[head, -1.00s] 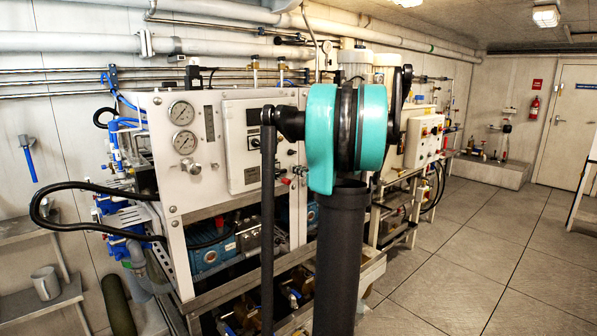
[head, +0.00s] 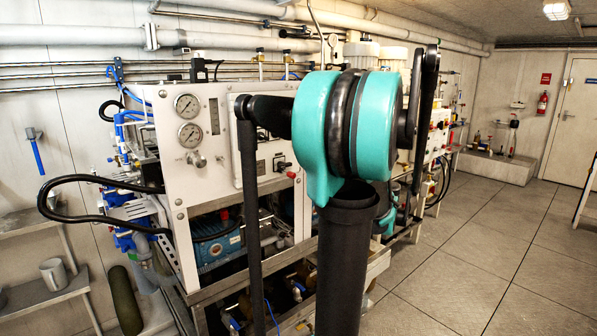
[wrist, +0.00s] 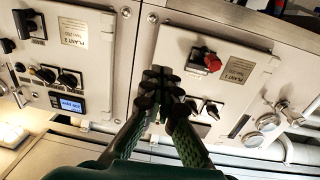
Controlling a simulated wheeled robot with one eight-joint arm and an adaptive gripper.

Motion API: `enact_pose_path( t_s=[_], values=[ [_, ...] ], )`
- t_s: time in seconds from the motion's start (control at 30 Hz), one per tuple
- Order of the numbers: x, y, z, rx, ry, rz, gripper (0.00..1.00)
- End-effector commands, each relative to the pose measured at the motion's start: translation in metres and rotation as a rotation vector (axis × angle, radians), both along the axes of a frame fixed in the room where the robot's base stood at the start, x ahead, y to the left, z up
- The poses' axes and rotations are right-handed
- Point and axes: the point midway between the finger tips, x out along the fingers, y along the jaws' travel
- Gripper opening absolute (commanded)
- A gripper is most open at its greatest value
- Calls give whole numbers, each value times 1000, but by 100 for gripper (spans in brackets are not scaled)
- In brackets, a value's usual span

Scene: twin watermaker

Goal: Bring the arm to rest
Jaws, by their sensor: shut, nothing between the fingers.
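My arm (head: 345,130), with its teal joint and black links, stands upright in the middle of the head view, in front of the white machine panel. The gripper end is not clear in that view. In the wrist view my gripper (wrist: 161,92) shows as dark, ribbed fingers drawn together in the centre. It is shut, with nothing between the fingertips. Behind it are two pale control panels, one with a red button (wrist: 212,62) and one with a small blue display (wrist: 70,104). I cannot tell the exact gap between fingers and panels.
The white gauge panel (head: 208,150) and its metal frame stand close behind my arm. A black hose (head: 85,180) loops out at left. The tiled floor (head: 480,250) at right is open.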

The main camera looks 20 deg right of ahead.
Motion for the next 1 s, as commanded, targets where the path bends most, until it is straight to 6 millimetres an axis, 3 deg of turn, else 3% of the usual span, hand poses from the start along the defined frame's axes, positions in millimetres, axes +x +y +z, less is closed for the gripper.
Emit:
enact_pose_path(
  t_s=[0.13, 0.23, 0.37, 0.47, 0.6, 0.7, 0.83, 1.0],
  values=[
    [-1, 1, -1, 1, 3, 3, 0],
    [0, 17, -9, 10, 38, 26, 0],
    [-3, 68, -42, 39, 171, 97, 0],
    [-15, 123, -81, 63, 335, 159, 0],
    [-51, 190, -142, 72, 592, 200, 0],
    [-85, 225, -184, 56, 768, 189, 0],
    [-134, 250, -232, 10, 965, 120, 0],
    [-193, 254, -277, -73, 1131, -32, 0]
  ],
)
